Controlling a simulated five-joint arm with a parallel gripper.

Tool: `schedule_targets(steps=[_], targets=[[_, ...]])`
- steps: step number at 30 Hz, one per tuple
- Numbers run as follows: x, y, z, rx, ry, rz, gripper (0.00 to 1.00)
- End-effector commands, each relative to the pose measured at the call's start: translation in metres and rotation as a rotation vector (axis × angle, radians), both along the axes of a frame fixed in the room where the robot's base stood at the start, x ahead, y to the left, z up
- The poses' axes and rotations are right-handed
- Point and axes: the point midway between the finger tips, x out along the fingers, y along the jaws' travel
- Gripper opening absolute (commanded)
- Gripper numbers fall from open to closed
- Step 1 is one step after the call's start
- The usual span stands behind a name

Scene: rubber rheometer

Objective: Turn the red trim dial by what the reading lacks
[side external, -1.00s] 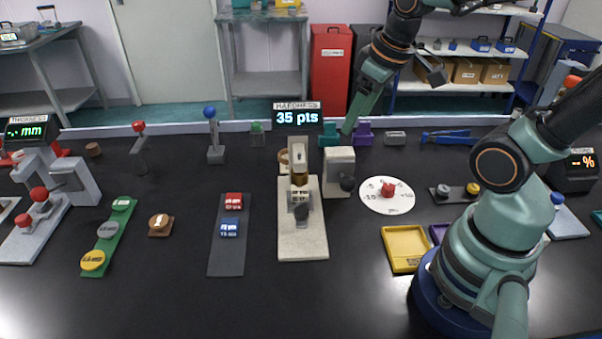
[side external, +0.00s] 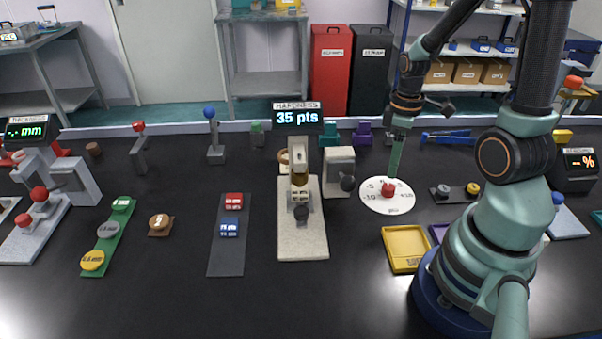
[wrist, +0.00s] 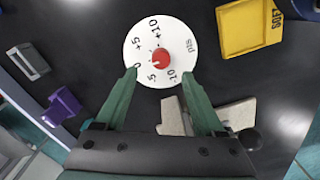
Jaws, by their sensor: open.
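The red trim dial (side external: 388,189) sits on a round white plate (side external: 373,206) right of the hardness tester. In the wrist view the red dial (wrist: 160,57) is at the centre of the white plate (wrist: 178,35), marked +10, +5, 0, -5, -10 and "pts". A small pale mark shows on the knob; its exact setting is unclear. My gripper (wrist: 158,76) is open and empty, its green fingertips either side of the dial, apart from it in the picture. In the side view my gripper (side external: 393,176) points down above the dial. The hardness display (side external: 297,117) reads 35 pts.
The hardness tester (side external: 303,245) stands left of the dial. A yellow tray (side external: 404,262) lies in front of it. A dark strip with grey and yellow knobs (side external: 472,188) is to its right. A purple block (side external: 364,135) stands behind.

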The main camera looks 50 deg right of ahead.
Motion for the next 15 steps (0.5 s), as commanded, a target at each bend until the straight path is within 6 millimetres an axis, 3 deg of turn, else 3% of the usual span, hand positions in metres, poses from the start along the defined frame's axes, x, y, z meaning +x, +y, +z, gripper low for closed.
schedule_targets(steps=[6, 15], targets=[[-0.001, 0.002, -0.034, 0.003, 0.004, 0.0, 0.71], [-0.001, 0.003, -0.065, 0.001, 0.001, 0.0, 0.71]])
